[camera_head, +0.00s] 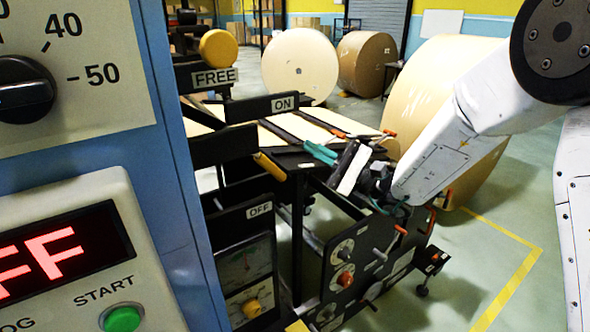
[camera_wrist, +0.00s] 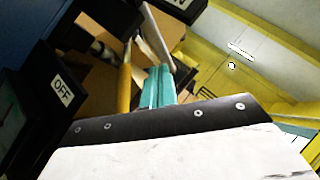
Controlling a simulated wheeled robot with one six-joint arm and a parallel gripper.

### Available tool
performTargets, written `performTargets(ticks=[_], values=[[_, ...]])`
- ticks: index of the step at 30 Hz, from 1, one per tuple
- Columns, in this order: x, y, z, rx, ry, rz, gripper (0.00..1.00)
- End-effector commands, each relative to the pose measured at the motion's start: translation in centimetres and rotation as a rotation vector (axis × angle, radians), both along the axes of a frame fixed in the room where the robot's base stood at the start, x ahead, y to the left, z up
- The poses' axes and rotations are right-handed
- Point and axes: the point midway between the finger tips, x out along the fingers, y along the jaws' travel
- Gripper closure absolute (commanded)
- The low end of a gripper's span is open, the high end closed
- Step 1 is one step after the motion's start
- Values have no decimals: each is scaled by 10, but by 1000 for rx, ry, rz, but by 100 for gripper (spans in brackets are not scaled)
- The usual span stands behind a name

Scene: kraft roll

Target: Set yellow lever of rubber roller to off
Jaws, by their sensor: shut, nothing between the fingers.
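The yellow lever (camera_head: 269,166) shows in the head view as a short tilted bar between the ON label (camera_head: 284,103) and the OFF label (camera_head: 259,210). In the wrist view the yellow lever (camera_wrist: 125,80) stands just left of my fingers. My gripper (camera_head: 320,153) has teal fingers, closed together and empty, to the right of the lever in the head view. The fingers also show in the wrist view (camera_wrist: 158,86). I cannot tell whether they touch the lever. The OFF label appears at the left of the wrist view (camera_wrist: 62,92).
A round yellow knob (camera_head: 218,48) sits above the FREE label (camera_head: 214,78). A blue panel (camera_head: 165,150) with a dial and red display fills the left. A black control panel (camera_head: 350,275) with small handles stands below my arm. Large paper rolls (camera_head: 300,66) stand behind.

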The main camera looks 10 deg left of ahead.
Motion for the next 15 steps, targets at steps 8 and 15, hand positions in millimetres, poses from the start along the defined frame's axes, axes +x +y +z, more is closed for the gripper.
performTargets(ticks=[8, 15], values=[[-15, -33, 55, -498, -580, -195, 100], [-2, -59, 18, -873, -959, -252, 100]])
